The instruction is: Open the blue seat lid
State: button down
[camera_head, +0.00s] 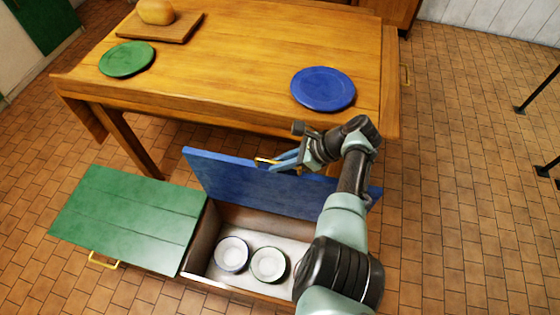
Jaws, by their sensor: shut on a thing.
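The blue seat lid (236,179) stands raised and tilted at the back of the bench, and the compartment under it is uncovered. A brass handle sits at the lid's upper edge (266,160). My gripper (278,163) is at this handle and is shut on it. My arm comes from the lower right and hides the lid's right part and the right end of the compartment. Inside the open compartment (207,248) are two bowls, one with a blue rim (231,254) and one with a green rim (268,265).
The green seat lid (130,218) beside it lies closed, with a brass handle (104,261). Behind stands a wooden table (225,70) with a green plate (127,59), a blue plate (322,89), and a board (187,26) with bread (156,11).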

jog(key=shift+f, duration=0.1)
jog(key=c, duration=0.9)
grip_release()
jog(key=shift+d, duration=0.1)
jog(key=shift+d+r, duration=0.2)
jog(key=shift+r, duration=0.2)
jog(key=p+v, duration=0.2)
jog(key=v, duration=1)
jog(key=shift+s, duration=0.15)
